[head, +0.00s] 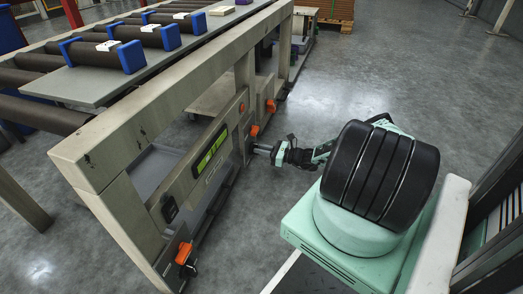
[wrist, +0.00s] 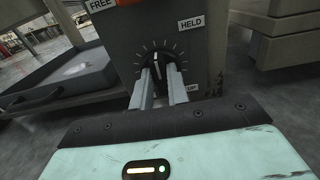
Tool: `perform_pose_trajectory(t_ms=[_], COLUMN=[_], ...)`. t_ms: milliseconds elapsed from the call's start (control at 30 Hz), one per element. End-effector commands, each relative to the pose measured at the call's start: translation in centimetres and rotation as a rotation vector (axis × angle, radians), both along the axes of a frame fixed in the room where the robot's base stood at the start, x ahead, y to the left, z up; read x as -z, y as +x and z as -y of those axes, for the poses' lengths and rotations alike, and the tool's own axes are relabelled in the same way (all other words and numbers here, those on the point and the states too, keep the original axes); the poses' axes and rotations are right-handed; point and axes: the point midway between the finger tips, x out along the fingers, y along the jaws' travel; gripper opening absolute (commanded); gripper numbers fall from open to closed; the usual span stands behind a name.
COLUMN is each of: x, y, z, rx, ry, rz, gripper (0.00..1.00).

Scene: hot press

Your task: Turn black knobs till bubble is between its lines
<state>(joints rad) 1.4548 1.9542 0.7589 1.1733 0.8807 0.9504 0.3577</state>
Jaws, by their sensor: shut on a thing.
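A black knob (wrist: 157,55) stands on a grey panel face in the wrist view, ringed by white tick marks, its white pointer line near upright. My gripper (wrist: 161,74) is shut on it, one finger on each side. In the head view my gripper (head: 256,149) reaches the right end of the frame's side beam, and the knob there is hidden. Another black knob (head: 170,209) sits near the beam's left end. Between them is the level's yellow-green vial (head: 210,148). Its bubble and lines are too small to tell apart.
Signs reading FREE (wrist: 101,5) and HELD (wrist: 191,22) flank the knob; a lower label is partly covered. Orange parts (head: 184,252) sit by both beam ends. Rollers with blue blocks (head: 131,57) lie on top. A grey tray (wrist: 65,72) is left of the panel.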

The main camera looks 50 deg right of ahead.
Motion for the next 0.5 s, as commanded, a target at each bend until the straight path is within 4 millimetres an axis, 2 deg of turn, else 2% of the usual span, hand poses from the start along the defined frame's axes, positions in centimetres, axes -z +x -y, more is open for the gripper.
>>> perform_pose_trajectory(t_ms=[267, 500], x=[0.07, 0.11], y=[0.01, 0.05], z=[0.0, 0.09], rx=[-0.003, -0.003], ry=[0.102, 0.277], rz=[-0.042, -0.115], gripper=[0.0, 0.0])
